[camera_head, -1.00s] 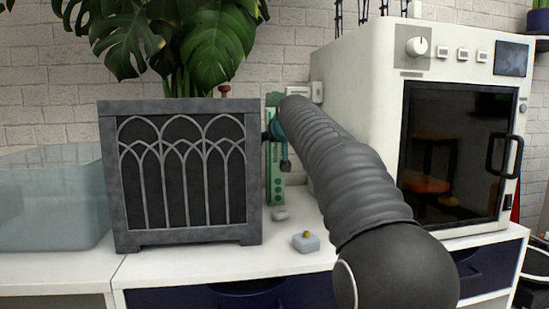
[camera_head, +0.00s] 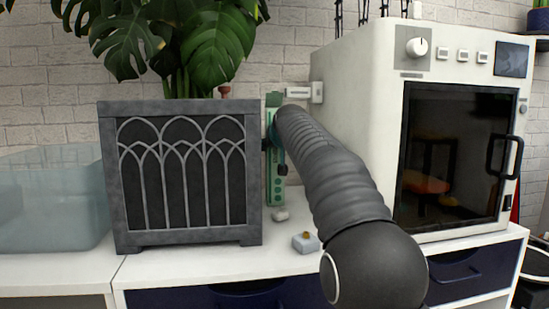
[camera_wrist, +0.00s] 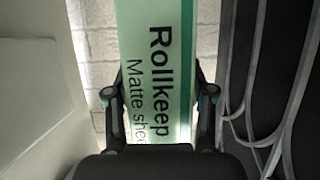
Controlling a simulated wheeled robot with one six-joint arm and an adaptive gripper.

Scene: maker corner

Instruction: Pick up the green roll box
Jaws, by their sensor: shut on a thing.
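The green roll box (camera_head: 275,186) stands upright on the white counter in the head view, in the gap between the planter and the white oven. My arm hides part of it. In the wrist view the box (camera_wrist: 158,60) is pale green with the dark words "Rollkeep" and "Matte shee". My gripper (camera_wrist: 160,97) has one finger on each side of the box and is shut on it. In the head view my gripper (camera_head: 272,143) is mostly hidden behind my arm. I cannot tell whether the box's base touches the counter.
A grey planter (camera_head: 118,200) with arched panels and a leafy plant is close on the left. The white oven (camera_head: 355,90) is close on the right.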

